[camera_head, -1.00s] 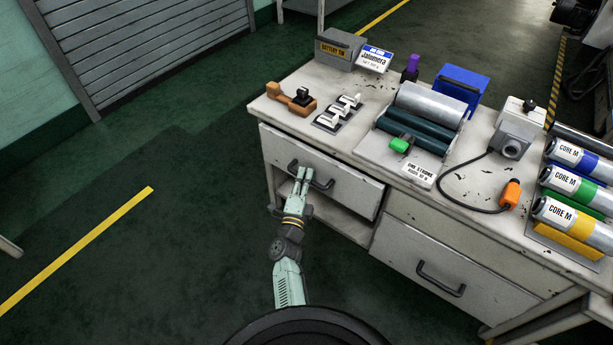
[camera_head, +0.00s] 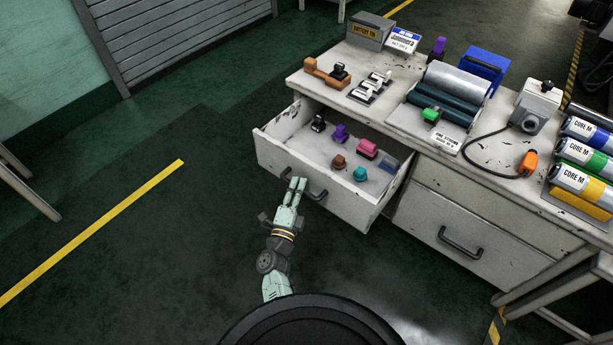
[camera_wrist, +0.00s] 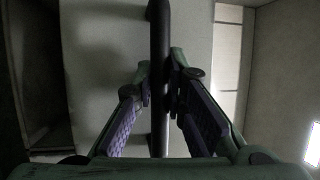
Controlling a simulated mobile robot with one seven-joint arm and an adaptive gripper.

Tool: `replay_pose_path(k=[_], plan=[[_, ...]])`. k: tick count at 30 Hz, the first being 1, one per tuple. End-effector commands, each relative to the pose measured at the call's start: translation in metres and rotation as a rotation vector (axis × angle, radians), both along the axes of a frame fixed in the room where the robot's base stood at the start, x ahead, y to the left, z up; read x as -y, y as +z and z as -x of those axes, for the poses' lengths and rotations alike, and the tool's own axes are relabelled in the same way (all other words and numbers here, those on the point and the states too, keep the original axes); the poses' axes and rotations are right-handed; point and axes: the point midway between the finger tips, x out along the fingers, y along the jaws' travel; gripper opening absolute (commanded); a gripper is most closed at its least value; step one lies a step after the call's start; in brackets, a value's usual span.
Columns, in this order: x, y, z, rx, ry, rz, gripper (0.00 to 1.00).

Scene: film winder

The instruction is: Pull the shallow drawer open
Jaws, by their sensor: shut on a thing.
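The shallow drawer (camera_head: 262,152) at the upper left of the white bench stands pulled well out. Several small things lie in it: a black one (camera_head: 318,124), a purple one (camera_head: 340,132), a pink one (camera_head: 367,148), a brown one (camera_head: 339,161) and a teal one (camera_head: 360,174). My gripper (camera_head: 297,183) is at the drawer's front, shut on the dark bar handle (camera_head: 318,194). In the wrist view the handle (camera_wrist: 158,60) runs between the two fingers (camera_wrist: 160,100), against the pale drawer front (camera_wrist: 110,60).
A closed deeper drawer (camera_head: 470,235) with its own handle is at the lower right. The bench top (camera_head: 480,150) carries a roller unit (camera_head: 445,100), switches (camera_head: 370,87), an orange-brown handset (camera_head: 322,72) and cylinders marked CORE M (camera_head: 585,155).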

Motion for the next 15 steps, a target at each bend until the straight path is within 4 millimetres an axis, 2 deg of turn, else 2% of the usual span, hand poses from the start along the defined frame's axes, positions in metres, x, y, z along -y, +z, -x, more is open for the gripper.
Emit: replay_pose_path(k=[1, 6, 15], plan=[[-0.007, 0.001, 0.01, -0.004, 0.001, 0.002, 0.0], [-0.024, 0.0, 0.034, -0.003, 0.0, 0.001, 0.0], [-0.039, 0.0, 0.055, -0.001, -0.001, 0.002, 0.0]])
